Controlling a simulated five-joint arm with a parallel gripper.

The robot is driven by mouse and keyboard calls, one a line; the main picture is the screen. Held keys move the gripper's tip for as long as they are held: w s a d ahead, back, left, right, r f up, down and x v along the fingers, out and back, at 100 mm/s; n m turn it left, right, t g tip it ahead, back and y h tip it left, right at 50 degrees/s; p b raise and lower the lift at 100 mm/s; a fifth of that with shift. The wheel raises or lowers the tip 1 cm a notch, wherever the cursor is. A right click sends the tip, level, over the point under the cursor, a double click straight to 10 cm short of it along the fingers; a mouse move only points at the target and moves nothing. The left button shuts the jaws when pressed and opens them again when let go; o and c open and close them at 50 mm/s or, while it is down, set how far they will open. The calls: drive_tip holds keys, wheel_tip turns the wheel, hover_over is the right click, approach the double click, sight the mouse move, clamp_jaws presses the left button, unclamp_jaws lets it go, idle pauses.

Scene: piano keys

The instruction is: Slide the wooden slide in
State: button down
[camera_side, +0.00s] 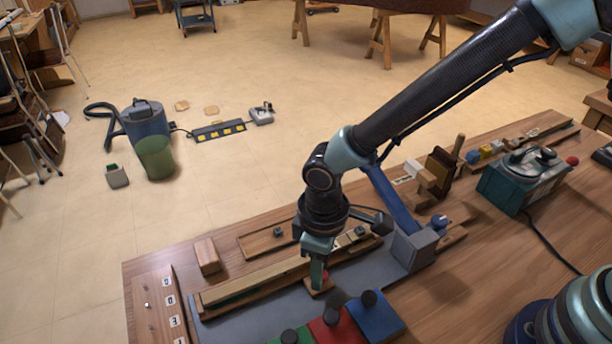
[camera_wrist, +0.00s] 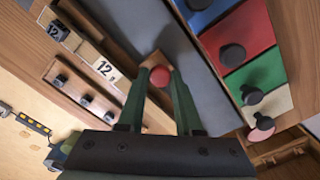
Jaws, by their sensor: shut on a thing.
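My gripper (camera_side: 319,276) points down over the workbench, its green fingers shut on a red ball knob (camera_side: 326,275). The knob also shows between the fingertips in the wrist view (camera_wrist: 160,76). Below the knob is a small wooden piece (camera_side: 317,289), which looks like the wooden slide.
Blue (camera_side: 374,313), red (camera_side: 335,324) and green panels with black knobs stand close in front. A wooden block (camera_side: 207,256) and a knobbed tray (camera_side: 267,242) lie behind the rail. A grey box (camera_side: 413,246) with a blue bar stands right. A teal machine (camera_side: 522,180) is farther right.

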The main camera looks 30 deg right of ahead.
drive_tip(key=shift+d, duration=0.1)
drive_tip(key=d, duration=0.7)
drive_tip(key=shift+d, duration=0.15)
drive_tip(key=c, duration=0.6)
unclamp_jaws()
drive_tip(key=shift+r, duration=0.1)
drive_tip(key=shift+r, duration=0.2)
wheel_tip(320, 180, up, 12)
drive_tip(key=shift+f, duration=0.2)
